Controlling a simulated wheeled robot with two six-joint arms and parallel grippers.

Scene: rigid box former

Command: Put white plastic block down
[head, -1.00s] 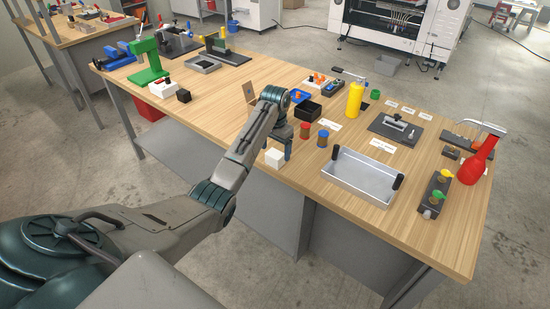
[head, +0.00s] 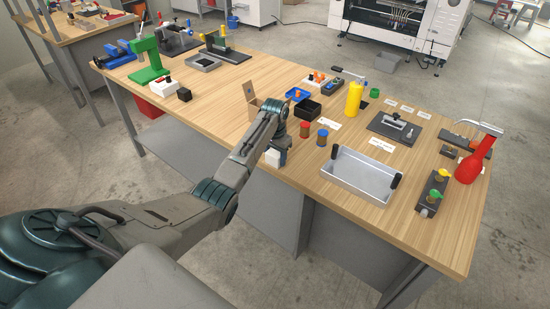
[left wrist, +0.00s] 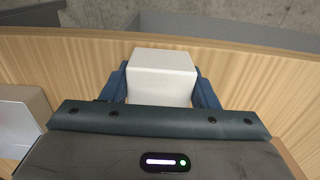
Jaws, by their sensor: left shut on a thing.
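The white plastic block (head: 272,156) is near the front edge of the wooden table (head: 232,117) in the head view, partly hidden by my left gripper (head: 277,155). In the left wrist view the block (left wrist: 163,75) sits between the two blue fingers of my left gripper (left wrist: 163,88), which is shut on it. The table's edge and the floor lie just beyond it. I cannot tell whether the block touches the tabletop. My right gripper is not in view.
Red (head: 305,129) and blue (head: 322,138) cylinders stand right of my gripper, with a metal tray (head: 361,175) beyond. The tabletop left of the gripper is largely clear.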

